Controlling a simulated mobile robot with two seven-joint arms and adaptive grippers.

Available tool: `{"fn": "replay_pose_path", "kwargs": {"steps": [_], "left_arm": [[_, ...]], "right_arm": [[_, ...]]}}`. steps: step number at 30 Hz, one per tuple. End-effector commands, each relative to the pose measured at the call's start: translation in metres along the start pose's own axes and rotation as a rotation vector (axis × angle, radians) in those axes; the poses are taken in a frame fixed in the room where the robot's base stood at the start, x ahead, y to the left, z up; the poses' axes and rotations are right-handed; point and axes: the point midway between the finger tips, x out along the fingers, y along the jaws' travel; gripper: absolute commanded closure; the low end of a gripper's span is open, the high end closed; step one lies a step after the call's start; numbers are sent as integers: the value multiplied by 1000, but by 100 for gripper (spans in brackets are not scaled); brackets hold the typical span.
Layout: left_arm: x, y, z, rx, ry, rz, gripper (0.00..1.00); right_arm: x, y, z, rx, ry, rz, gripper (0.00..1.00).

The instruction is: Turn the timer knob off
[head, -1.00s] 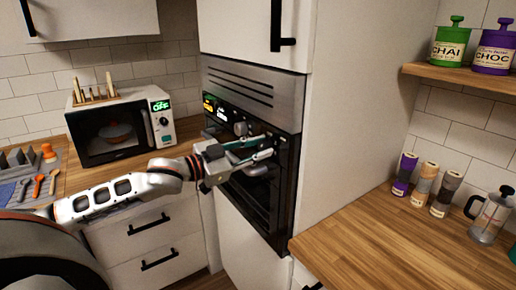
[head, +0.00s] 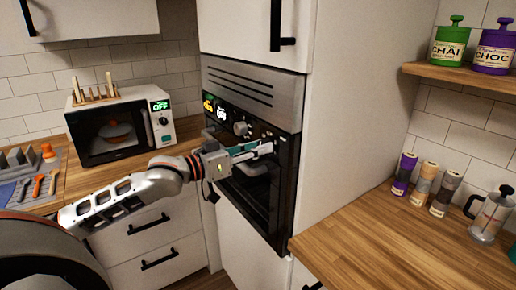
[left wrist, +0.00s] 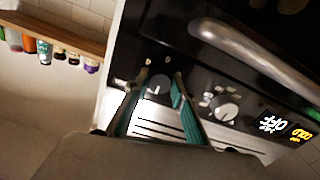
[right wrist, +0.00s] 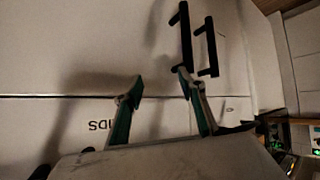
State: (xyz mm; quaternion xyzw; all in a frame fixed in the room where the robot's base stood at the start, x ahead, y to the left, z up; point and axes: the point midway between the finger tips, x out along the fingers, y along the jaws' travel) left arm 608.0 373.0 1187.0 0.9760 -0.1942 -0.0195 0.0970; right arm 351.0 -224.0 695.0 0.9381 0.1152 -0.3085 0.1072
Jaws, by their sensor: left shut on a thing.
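The oven's control panel carries a large round knob (head: 240,128) beside a lit display, and the left wrist view shows that knob (left wrist: 226,108) beyond the fingers. A second dark round knob (left wrist: 158,86) with a pale mark sits between the fingers of my left gripper (left wrist: 160,82). My left gripper (head: 270,147) reaches the panel's right side in the head view and is shut on this second knob. Its label cannot be read. My right gripper (right wrist: 158,85) is open and empty, in front of pale cabinet fronts; it is outside the head view.
The oven display (left wrist: 272,124) reads OFF. An oven handle (left wrist: 250,48) runs close by the panel. A microwave (head: 120,128) stands on the left counter. A tall cabinet side (head: 350,110) flanks the oven at right. Black drawer handles (right wrist: 207,50) are near my right gripper.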

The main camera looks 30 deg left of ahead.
Motion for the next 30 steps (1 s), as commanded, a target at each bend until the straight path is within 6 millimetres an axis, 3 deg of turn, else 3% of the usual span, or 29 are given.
{"fn": "replay_pose_path", "kwargs": {"steps": [14, 15, 17, 30], "left_arm": [[0, 0, -3, -14, 5, 0, 97], [0, 0, -3, -14, 5, 0, 71], [0, 0, -3, -13, 5, 0, 59], [-3, 0, 0, -14, 1, -1, 59]], "right_arm": [[0, -2, -1, 9, 1, 0, 60], [0, -2, -1, 8, 1, 0, 60], [0, -2, -1, 8, 1, 0, 60], [-1, -1, 2, -1, -4, -2, 60]]}}
